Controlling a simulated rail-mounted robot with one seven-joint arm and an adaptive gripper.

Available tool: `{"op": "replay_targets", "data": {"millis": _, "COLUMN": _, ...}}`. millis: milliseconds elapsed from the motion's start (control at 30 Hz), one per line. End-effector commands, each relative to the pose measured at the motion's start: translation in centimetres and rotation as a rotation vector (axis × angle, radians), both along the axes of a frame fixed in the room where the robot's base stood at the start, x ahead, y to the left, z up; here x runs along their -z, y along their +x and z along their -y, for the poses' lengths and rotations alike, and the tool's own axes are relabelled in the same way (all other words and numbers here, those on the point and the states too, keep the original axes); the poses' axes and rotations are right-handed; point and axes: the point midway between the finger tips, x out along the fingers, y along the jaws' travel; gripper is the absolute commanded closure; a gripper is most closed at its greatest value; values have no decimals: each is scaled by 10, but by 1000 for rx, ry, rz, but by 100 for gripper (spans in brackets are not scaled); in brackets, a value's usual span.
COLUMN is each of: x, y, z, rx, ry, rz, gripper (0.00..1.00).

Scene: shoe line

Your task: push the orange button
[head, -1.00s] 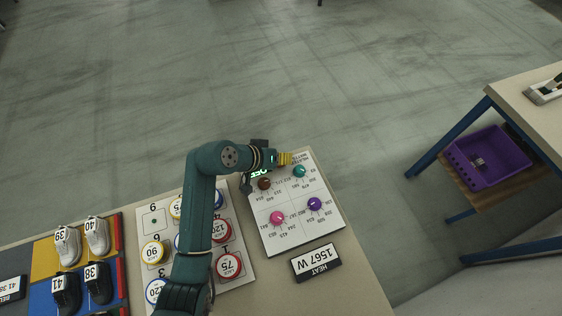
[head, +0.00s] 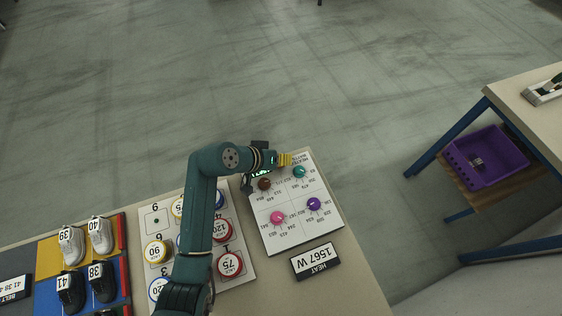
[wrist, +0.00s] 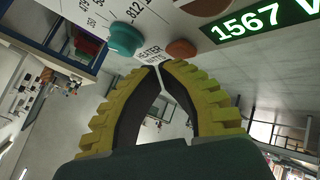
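A small orange-brown button (wrist: 181,48) shows in the wrist view on the white panel, beside the "HEATER WATTS" label. It sits just beyond my fingertips; I cannot tell whether they touch it. In the head view I cannot make it out near my gripper. My gripper (wrist: 161,67) has ridged yellow fingers with tips together, apart from a thin slit, and nothing between them. In the head view my gripper (head: 286,160) is at the far edge of the white panel (head: 291,228). The panel carries teal (head: 299,172), brown (head: 264,184), pink (head: 277,218) and purple (head: 313,204) knobs.
A green-lit display (wrist: 262,20) reads 1567 W in the wrist view. A "HEAT 1567 W" sign (head: 315,261) lies near the panel. Left are a board of numbered discs (head: 229,265) and shoes (head: 100,236). A purple bin (head: 487,157) stands under the right table.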

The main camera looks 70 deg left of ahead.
Motion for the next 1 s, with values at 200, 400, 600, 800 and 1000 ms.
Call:
{"op": "replay_targets", "data": {"millis": 200, "x": -18, "y": 0, "z": 0, "rx": -1, "ry": 1, "rz": 1, "gripper": 100}}
{"op": "replay_targets", "data": {"millis": 400, "x": -39, "y": 0, "z": 0, "rx": 0, "ry": 0, "rz": 0, "gripper": 100}}
{"op": "replay_targets", "data": {"millis": 600, "x": -60, "y": 0, "z": 0, "rx": 0, "ry": 0, "rz": 0, "gripper": 100}}
{"op": "replay_targets", "data": {"millis": 800, "x": -60, "y": 0, "z": 0, "rx": 0, "ry": 0, "rz": 0, "gripper": 100}}
{"op": "replay_targets", "data": {"millis": 1000, "x": -60, "y": 0, "z": 0, "rx": 0, "ry": 0, "rz": 0, "gripper": 100}}
